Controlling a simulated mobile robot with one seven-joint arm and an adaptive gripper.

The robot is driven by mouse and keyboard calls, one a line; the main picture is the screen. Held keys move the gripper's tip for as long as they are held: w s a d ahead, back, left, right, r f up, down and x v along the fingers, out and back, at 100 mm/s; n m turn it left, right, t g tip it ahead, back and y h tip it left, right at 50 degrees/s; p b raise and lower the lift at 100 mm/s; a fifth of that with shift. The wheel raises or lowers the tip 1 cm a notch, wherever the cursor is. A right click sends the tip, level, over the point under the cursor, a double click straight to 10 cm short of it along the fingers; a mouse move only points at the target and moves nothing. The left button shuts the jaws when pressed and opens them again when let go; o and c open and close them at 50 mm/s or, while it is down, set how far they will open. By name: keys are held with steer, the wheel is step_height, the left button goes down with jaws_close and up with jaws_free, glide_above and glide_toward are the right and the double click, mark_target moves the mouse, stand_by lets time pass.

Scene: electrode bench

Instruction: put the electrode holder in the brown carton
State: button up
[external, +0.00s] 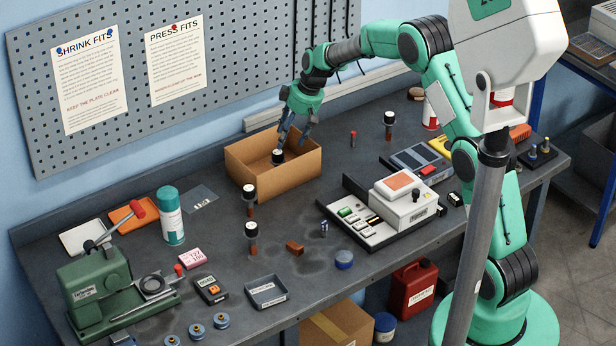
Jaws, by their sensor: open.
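The brown carton (275,178) stands open at the back middle of the bench. Inside it, a dark piece with a white band and black top (277,157) shows above the near wall; it looks like an electrode holder, and its lower part is hidden. My gripper (292,141) is open, pointing down over the carton's back part, just up and right of that piece. It looks apart from the piece. Similar holders with brown lower bodies stand on the bench: one at the back right (389,128), one in front of the carton (249,198) and another nearer (252,238).
A teal spray can (171,215) stands left of the carton. A white console (400,203) with a dark side plate is to its right. A pegboard (190,70) rises behind.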

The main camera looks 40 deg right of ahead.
steer(key=shift+r, duration=0.1)
stand_by(0.5)
steer(key=s+r+m+t, duration=0.1)
steer(key=s+r+m, duration=0.1)
steer(key=s+r, duration=2.25)
steer(key=s+m+t+h, duration=0.1)
steer(key=s+m+h, duration=0.1)
steer(key=s, duration=2.9)
steer(key=shift+s+d+r+m+t, duration=0.3)
steer(key=shift+d+r+m, duration=0.15)
steer(key=shift+m, duration=0.25)
steer(key=shift+f, duration=0.1)
